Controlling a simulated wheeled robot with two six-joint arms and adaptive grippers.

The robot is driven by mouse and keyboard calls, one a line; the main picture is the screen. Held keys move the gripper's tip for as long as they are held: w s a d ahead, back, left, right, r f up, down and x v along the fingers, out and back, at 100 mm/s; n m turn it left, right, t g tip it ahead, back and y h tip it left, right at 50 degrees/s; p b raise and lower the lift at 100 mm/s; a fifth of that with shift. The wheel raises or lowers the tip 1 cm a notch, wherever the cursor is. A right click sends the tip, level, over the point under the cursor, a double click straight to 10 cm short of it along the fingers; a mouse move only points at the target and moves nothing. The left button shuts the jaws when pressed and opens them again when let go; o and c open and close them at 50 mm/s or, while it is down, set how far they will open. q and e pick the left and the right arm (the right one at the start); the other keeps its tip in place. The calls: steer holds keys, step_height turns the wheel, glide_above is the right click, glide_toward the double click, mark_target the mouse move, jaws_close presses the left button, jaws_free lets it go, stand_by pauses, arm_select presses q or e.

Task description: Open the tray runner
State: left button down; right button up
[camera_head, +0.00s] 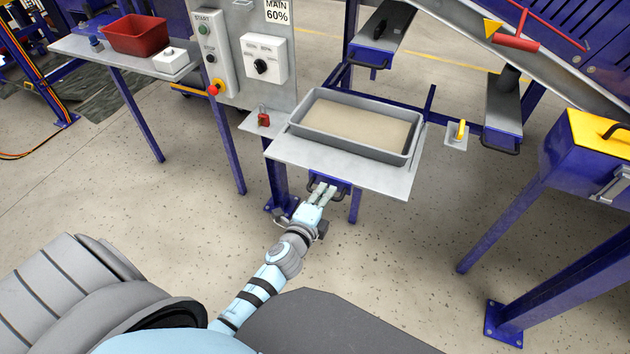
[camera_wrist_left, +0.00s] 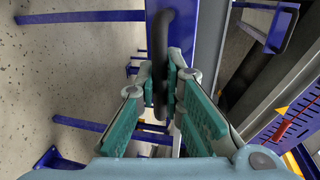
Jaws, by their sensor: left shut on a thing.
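The tray runner (camera_head: 396,165) is a flat grey plate on a blue frame, with a grey tray (camera_head: 300,131) of sandy material resting on it. A dark bar handle (camera_wrist_left: 158,40) sits on a blue part at the runner's front edge. My left gripper (camera_head: 323,190) reaches that handle from the front, below the plate. In the left wrist view my left gripper (camera_wrist_left: 164,88) has its teal finger pads closed around the dark handle, one on each side. My right gripper does not show in either view.
A control box with a red stop button (camera_head: 214,89) stands to the left. A red bin (camera_head: 135,36) sits on a side table. A small red object (camera_head: 263,118) is on a ledge left of the tray. A yellow-topped blue box (camera_head: 597,140) stands right. Floor in front is open.

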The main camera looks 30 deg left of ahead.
arm_select(q)
steer(key=shift+s, duration=0.4)
steer(key=c, duration=1.7)
jaws_free()
steer(key=v, duration=1.2)
steer(key=shift+r, duration=0.1)
